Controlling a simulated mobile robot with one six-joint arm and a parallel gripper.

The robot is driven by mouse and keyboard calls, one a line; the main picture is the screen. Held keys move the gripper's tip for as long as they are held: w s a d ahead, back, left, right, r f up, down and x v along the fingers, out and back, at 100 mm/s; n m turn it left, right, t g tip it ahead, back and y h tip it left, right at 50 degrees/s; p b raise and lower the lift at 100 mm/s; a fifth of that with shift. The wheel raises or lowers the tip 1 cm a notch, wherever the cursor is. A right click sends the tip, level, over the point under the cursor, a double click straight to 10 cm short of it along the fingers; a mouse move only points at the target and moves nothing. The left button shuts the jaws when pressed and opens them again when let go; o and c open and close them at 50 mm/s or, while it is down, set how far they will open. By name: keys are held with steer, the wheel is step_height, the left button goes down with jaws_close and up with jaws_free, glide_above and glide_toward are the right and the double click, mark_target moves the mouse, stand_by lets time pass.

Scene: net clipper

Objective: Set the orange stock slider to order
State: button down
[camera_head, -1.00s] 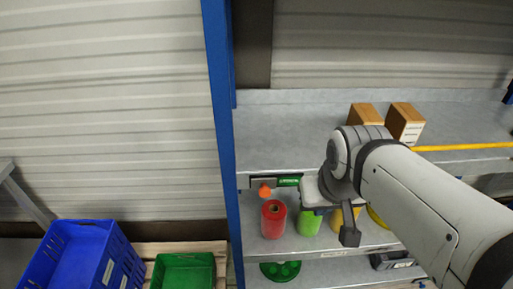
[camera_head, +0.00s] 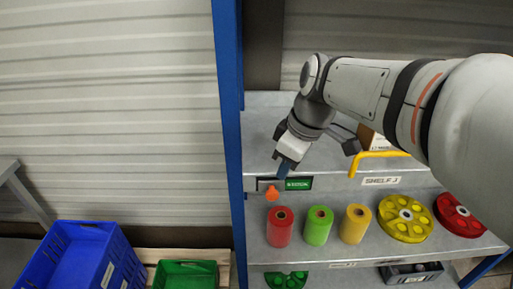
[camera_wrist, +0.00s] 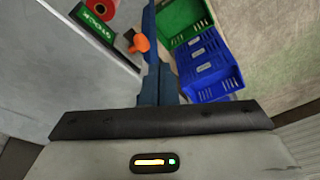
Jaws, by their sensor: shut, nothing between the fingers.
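The orange slider (camera_head: 272,193) sits low at the left part of a small label holder on the shelf's front edge. A green label (camera_head: 298,184) shows in the holder to its right, and a grey plate is above the slider. In the wrist view the orange slider (camera_wrist: 140,44) is at upper middle, beside the green label (camera_wrist: 93,22). My gripper (camera_head: 283,172) is shut and empty, pointing down just above and slightly right of the slider. It looks apart from the slider, but the exact gap is hard to tell.
Red (camera_head: 280,227), green (camera_head: 318,226) and yellow (camera_head: 355,224) rolls stand on the shelf below. The blue rack post (camera_head: 228,130) is close on the left. A blue crate (camera_head: 80,258) and a green crate (camera_head: 185,273) are at lower left. A yellow bar (camera_head: 375,155) is to the right.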

mark_target(265, 187)
steer(key=w+a+n+g+y+b, duration=0.1)
steer(key=w+a+n, duration=0.3)
steer(key=n, duration=0.2)
steer(key=shift+w+a, duration=0.2)
steer(key=shift+w, duration=0.1)
steer(key=shift+f, duration=0.1)
step_height(265, 187, down, 10)
steer(key=shift+p, duration=0.9)
steer(key=shift+d+f, duration=0.15)
steer(key=shift+d, duration=0.1)
steer(key=shift+d+f, duration=0.1)
